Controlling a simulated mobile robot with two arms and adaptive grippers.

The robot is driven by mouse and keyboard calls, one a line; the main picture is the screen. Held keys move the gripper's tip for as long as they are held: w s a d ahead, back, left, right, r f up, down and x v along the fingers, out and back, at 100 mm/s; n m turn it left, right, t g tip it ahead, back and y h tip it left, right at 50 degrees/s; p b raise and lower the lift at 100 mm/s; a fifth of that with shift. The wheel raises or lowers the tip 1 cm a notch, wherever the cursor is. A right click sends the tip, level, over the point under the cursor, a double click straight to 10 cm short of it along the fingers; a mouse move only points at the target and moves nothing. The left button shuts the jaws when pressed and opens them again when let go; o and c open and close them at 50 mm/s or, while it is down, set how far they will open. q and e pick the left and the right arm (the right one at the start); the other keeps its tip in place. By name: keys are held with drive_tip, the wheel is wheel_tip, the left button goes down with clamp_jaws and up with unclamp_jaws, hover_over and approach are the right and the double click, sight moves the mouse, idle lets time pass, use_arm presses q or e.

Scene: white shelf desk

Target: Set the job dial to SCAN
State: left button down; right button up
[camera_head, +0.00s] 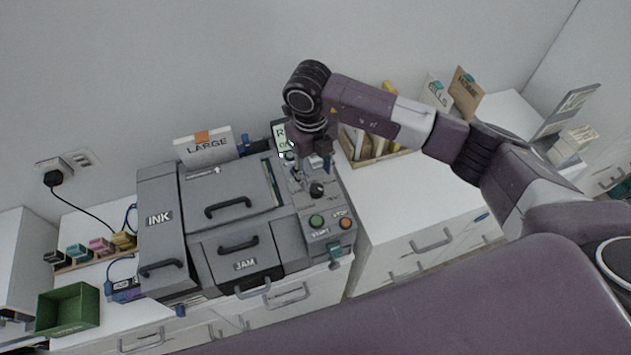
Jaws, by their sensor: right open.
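The grey machine (215,262) stands on the white desk, with covers marked INK and JAM. On the control panel (316,246) at its right side, a black round knob (317,189), which looks like the job dial, sits above the green START and red STOP buttons. The dial's pointer and any SCAN marking are too small to read. My right gripper (308,178) is open, pointing down from above at the back of the panel, very close to the knob. I cannot tell whether it touches the knob. My left gripper is out of view.
A LARGE card (205,147) stands behind the machine. A wooden organiser (375,155) with papers is behind my right forearm. A green bin (68,309) and several coloured cartridges (101,246) are at left. The white desktop right of the panel (390,200) is clear.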

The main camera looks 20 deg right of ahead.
sight(316, 187)
wheel_tip(316, 187, down, 5)
drive_tip(key=shift+d+r+p, duration=0.1)
drive_tip(key=shift+p, duration=0.7)
drive_tip(key=shift+f, duration=0.45)
drive_tip(key=c, duration=1.2)
drive_tip(key=shift+o, duration=0.2)
